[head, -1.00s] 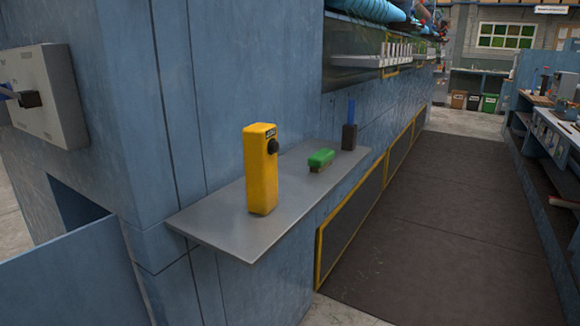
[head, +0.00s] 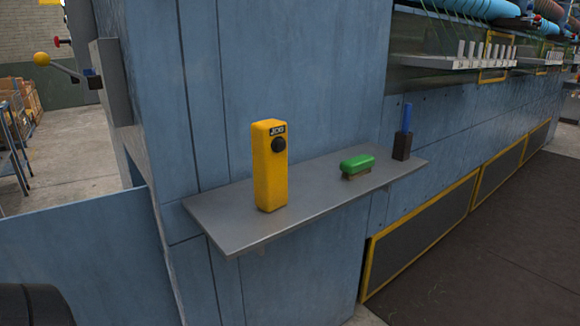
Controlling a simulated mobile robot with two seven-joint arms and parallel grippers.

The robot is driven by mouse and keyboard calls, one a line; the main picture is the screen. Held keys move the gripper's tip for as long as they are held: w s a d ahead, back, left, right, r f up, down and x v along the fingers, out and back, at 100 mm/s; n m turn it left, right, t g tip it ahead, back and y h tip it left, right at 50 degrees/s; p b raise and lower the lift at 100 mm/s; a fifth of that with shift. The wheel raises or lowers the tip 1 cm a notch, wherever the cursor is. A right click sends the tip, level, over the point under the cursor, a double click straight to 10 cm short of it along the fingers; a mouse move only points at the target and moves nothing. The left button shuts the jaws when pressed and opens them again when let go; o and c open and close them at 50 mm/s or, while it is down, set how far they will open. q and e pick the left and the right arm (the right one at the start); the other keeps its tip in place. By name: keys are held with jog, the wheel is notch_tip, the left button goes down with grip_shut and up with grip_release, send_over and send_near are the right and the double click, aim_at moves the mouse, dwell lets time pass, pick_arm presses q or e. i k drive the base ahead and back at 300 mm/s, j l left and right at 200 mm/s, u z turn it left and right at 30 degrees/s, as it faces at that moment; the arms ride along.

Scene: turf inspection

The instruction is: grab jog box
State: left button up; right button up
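The jog box (head: 270,172) is a tall yellow block with a dark "JOG" label near its top and a round black knob below it. It stands upright on a grey metal shelf (head: 235,231) fixed to the blue machine wall, toward the shelf's left part. Neither of my grippers shows in the head view.
A green-topped brush (head: 357,165) and a dark holder with a blue-handled tool (head: 403,142) stand on the shelf to the right. A blue panel (head: 85,262) is at lower left. A lever with a yellow ball (head: 42,60) sticks out at upper left. Dark floor (head: 500,240) lies open at right.

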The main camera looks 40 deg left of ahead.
aim_at(269, 166)
jog(key=i+l+u, duration=0.1)
jog(key=u, duration=0.4)
jog(key=l+u, duration=0.3)
jog(key=u, duration=0.2)
